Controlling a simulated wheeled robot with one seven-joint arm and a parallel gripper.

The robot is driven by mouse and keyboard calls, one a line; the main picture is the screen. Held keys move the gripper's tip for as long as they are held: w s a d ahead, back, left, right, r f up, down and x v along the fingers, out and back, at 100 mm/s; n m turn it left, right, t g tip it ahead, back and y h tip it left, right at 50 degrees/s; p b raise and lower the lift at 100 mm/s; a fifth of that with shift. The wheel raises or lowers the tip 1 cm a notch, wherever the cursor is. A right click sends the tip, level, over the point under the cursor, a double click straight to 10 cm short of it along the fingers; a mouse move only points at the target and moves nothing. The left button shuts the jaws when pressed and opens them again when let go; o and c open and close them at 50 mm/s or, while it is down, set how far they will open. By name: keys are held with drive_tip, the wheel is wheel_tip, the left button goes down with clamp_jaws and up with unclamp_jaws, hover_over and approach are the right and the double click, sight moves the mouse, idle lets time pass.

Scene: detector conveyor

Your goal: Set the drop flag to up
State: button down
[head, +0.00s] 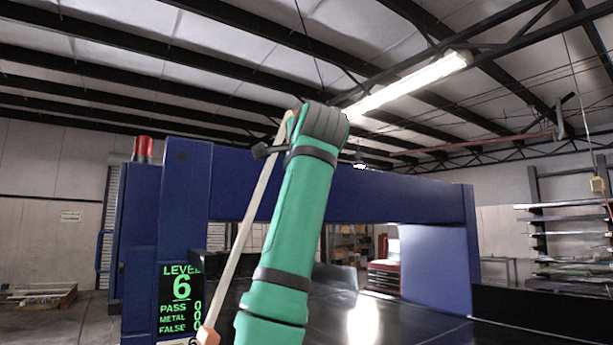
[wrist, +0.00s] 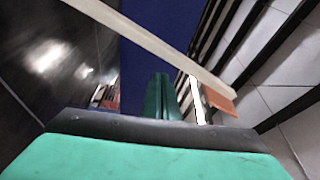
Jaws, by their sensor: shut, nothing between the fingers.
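The drop flag appears to be a long cream bar (head: 247,222) on the left of my arm in the head view. It slants steeply from an orange block at the lower left to an orange-tan upper end, partly hidden by my arm. In the wrist view the bar (wrist: 160,45) crosses above the fingers and ends in an orange tip (wrist: 221,103) at the right. My gripper (wrist: 161,97) is shut and empty, with the bar apart from its fingertips in the picture; contact cannot be told. In the head view the fingers are hidden behind my green arm.
A blue detector portal (head: 400,200) spans the dark conveyor (head: 335,310). A red tool cabinet (head: 384,276) stands beyond the portal.

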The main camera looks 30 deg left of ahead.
drive_tip(key=shift+s+a+r, duration=0.3)
drive_tip(key=shift+s+r, duration=0.05)
drive_tip(key=shift+s, duration=0.2)
drive_tip(key=shift+s+a+r, duration=0.3)
drive_tip(key=shift+s, duration=0.25)
drive_tip(key=shift+s+a+r, duration=0.1)
drive_tip(key=shift+s+r, duration=0.05)
drive_tip(key=v, duration=0.9)
drive_tip(key=shift+d+r, duration=0.3)
drive_tip(key=shift+d, duration=0.3)
